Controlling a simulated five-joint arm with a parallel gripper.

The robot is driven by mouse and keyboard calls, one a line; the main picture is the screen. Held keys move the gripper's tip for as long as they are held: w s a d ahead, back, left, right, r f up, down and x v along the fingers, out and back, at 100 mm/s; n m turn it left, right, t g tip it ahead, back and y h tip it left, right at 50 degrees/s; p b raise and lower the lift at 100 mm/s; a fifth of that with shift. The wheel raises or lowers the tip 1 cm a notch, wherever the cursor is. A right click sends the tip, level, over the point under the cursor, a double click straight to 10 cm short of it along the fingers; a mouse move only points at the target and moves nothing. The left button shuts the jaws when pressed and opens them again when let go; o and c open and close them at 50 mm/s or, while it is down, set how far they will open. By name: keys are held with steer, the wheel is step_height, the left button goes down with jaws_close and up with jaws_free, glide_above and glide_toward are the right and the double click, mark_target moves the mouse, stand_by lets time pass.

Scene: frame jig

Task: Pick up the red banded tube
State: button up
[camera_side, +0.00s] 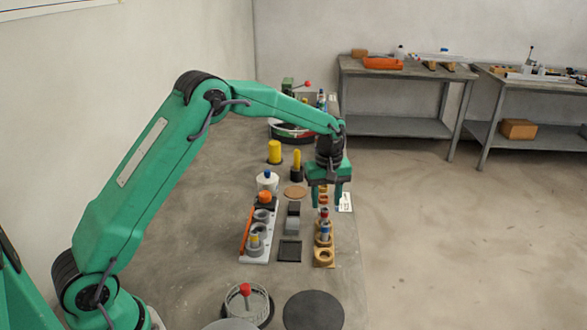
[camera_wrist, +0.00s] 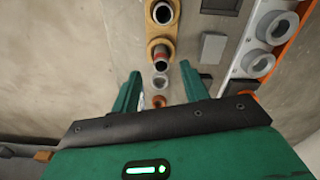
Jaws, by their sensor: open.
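The red banded tube (camera_side: 323,214) stands in a tan holder strip (camera_side: 324,258) on the table in the side view. In the wrist view a tube with a red band (camera_wrist: 161,61) rises from a tan ring, just ahead of the space between my fingers. My gripper (camera_side: 325,206) points down with its fingers apart, directly over the strip near this tube. In the wrist view my gripper (camera_wrist: 161,78) shows an open gap with nothing held. Whether the fingertips reach beside the tube's top is unclear.
A blue banded tube (camera_side: 325,231) stands close in front in the same strip. Left are dark square blocks (camera_side: 292,226) and a white rack (camera_side: 248,256) with grey rings and an orange edge. Yellow cylinders (camera_side: 274,151) stand farther back. A black disc (camera_side: 313,311) lies in front.

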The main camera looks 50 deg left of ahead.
mark_target(325, 209)
steer(key=shift+f, duration=2.4)
jaws_close()
